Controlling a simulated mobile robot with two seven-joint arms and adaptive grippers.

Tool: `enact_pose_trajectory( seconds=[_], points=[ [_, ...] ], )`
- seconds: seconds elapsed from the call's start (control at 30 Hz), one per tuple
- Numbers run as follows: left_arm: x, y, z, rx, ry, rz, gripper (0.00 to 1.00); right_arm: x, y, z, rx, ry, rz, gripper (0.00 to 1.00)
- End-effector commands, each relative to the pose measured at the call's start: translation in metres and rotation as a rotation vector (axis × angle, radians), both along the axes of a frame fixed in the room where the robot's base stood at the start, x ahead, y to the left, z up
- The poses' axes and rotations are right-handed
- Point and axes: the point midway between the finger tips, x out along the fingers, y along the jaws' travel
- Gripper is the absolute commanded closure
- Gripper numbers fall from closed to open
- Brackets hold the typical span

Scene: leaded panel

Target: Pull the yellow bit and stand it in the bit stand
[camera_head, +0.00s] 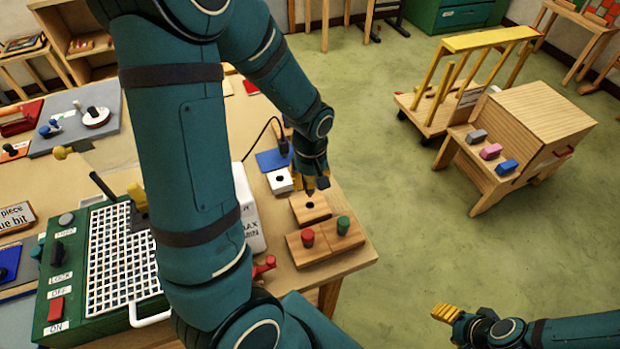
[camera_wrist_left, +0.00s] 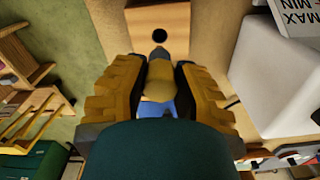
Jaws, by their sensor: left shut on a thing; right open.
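My left gripper (camera_head: 317,184) is shut on the yellow bit, just above and behind the bit stand's open hole in the head view. In the left wrist view the yellow bit (camera_wrist_left: 159,82) sits between the two ridged fingers, its grey tip towards the hole. The wooden bit stand (camera_head: 297,217) is at the table's right edge; its blocks hold a red bit (camera_head: 307,237) and a green bit (camera_head: 343,225), and one block has an empty dark hole. That block (camera_wrist_left: 178,18) also shows in the left wrist view. My right gripper (camera_head: 447,313) is open and empty over the floor.
A green machine with a white grid (camera_head: 125,260) stands on the table's left part, partly behind my left arm. A white box marked MAX MIN (camera_head: 249,210) is close left of the stand. A wooden cabinet (camera_head: 540,110) and cart stand on the floor at right.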

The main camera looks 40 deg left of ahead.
Motion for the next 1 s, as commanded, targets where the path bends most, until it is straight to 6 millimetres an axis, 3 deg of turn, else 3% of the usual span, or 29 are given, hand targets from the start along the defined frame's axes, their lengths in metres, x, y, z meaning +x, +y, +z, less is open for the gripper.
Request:
enact_pose_trajectory(
  seconds=[0.1, 0.33, 1.0],
  points=[
    [0.000, 0.000, -0.015, 0.000, 0.000, 0.000, 1.00, 0.000, 0.001, -0.015, -0.002, 0.000, 0.000, 0.48],
    [0.000, 0.000, -0.030, -0.001, -0.001, 0.000, 1.00, 0.001, 0.001, -0.030, -0.005, 0.001, -0.001, 0.48],
    [0.000, 0.000, -0.032, 0.000, -0.001, 0.000, 1.00, 0.001, 0.001, -0.032, -0.006, 0.001, -0.001, 0.48]
  ],
)
